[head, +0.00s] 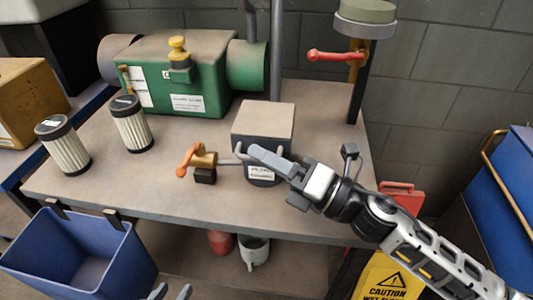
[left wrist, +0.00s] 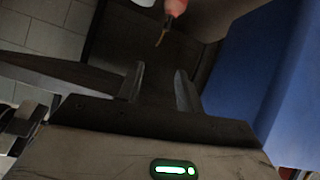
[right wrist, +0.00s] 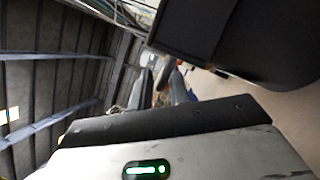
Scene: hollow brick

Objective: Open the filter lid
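The filter housing (head: 262,145) is a dark box on the bench, with a flat beige lid (head: 264,119) lying closed on top and a white label on its front. Grey pipe stubs show at its left. My right gripper (head: 262,158) reaches from the right, with its fingers in front of the housing, partly covering it; contact cannot be told. In the right wrist view its fingers (right wrist: 160,85) are apart with no held object visible, and a dark box, likely the housing, fills the upper right. My left gripper (head: 170,292) is open and empty low in front of the bench.
An orange-handled valve (head: 192,160) stands left of the housing. Two pleated filters (head: 131,124) and a green machine (head: 170,75) are further left and back. A red-handled valve (head: 335,56) stands back right. A blue bin (head: 80,255) hangs at the front left, near my left gripper.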

